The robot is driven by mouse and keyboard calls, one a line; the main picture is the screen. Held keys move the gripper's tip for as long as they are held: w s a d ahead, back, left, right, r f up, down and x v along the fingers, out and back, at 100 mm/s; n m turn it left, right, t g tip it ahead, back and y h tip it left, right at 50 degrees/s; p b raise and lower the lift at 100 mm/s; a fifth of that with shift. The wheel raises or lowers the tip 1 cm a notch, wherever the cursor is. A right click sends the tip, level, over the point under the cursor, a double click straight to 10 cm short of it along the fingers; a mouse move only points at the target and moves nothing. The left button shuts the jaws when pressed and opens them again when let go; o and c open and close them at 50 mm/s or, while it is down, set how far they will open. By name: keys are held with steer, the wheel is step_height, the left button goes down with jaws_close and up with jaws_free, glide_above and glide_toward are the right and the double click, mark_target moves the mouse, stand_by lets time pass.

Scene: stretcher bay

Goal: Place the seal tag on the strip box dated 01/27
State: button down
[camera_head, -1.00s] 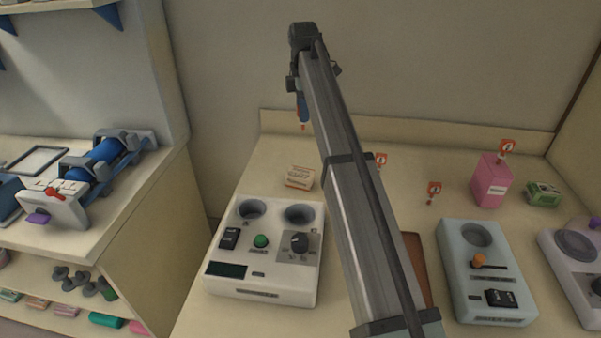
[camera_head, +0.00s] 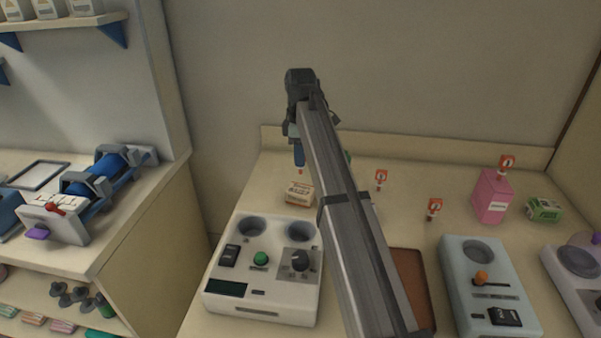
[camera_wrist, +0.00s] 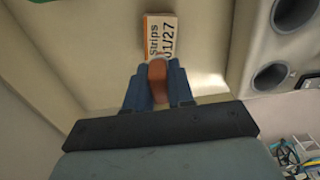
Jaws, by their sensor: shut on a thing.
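The strip box (camera_head: 299,192) is small, cream and orange, and stands on the counter behind the white device. In the wrist view, its face (camera_wrist: 160,30) reads "Strips" and "01/27". My gripper (camera_head: 299,157) points down, with blue fingers, just above and behind the box in the head view. In the wrist view, my gripper (camera_wrist: 158,88) is shut on an orange-red piece, the seal tag (camera_wrist: 157,74). The tag's end overlaps the lower edge of the box in that view; I cannot tell whether they touch. In the head view only a small red tip shows below the fingers.
The white device (camera_head: 262,295) with two round wells stands in front of the box. Red-and-white markers (camera_head: 381,178) (camera_head: 434,208), a pink box (camera_head: 490,200) and a green box (camera_head: 543,209) stand to the right. My arm hides part of the counter. The back wall is close behind.

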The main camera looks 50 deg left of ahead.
mark_target(301, 170)
steer(key=shift+f, duration=2.65)
steer(key=shift+f, duration=0.1)
steer(key=c, duration=1)
jaws_free()
step_height(301, 170, up, 12)
steer(key=shift+r, duration=0.15)
